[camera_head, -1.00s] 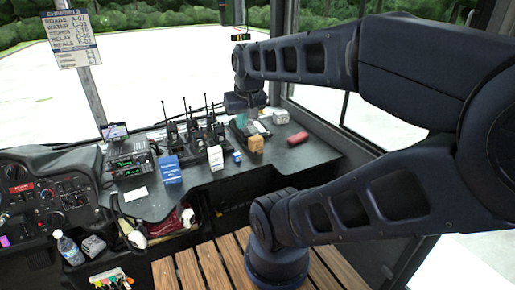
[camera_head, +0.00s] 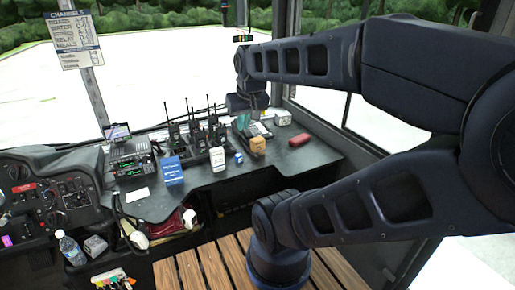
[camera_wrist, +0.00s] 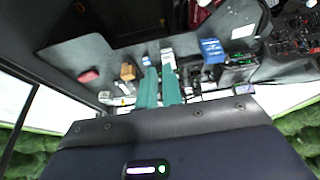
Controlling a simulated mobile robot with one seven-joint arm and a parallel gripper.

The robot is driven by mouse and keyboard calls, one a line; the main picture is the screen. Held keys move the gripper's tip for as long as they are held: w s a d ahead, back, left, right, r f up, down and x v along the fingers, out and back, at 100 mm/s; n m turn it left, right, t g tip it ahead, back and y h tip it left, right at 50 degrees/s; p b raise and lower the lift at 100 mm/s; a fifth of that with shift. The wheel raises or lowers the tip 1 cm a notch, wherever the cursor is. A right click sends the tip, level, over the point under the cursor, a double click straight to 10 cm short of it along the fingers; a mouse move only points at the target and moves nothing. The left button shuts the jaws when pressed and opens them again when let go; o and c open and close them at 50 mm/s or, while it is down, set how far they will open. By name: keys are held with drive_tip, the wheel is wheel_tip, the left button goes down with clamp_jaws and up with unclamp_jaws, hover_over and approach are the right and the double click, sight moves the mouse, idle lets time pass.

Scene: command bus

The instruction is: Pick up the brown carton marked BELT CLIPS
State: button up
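The brown carton (camera_head: 258,146) stands upright on the dark desk, towards its right part; its marking is too small to read. It also shows in the wrist view (camera_wrist: 127,72), left of my fingers. My gripper (camera_head: 243,124) hangs above the desk, behind and slightly left of the carton in the head view, partly blending with the things behind. In the wrist view my gripper's two teal fingers (camera_wrist: 160,82) are apart with a gap between them and nothing held. The carton is outside the gap and appears untouched.
A white box (camera_head: 217,159), a small blue box (camera_head: 238,158) and a larger blue box (camera_head: 172,170) stand left of the carton. Radios with antennas (camera_head: 196,130) stand behind. A red item (camera_head: 299,140) lies to the right, with bare desk around it. A white box (camera_head: 282,118) sits farther back.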

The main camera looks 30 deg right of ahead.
drive_tip(key=o, duration=1.2)
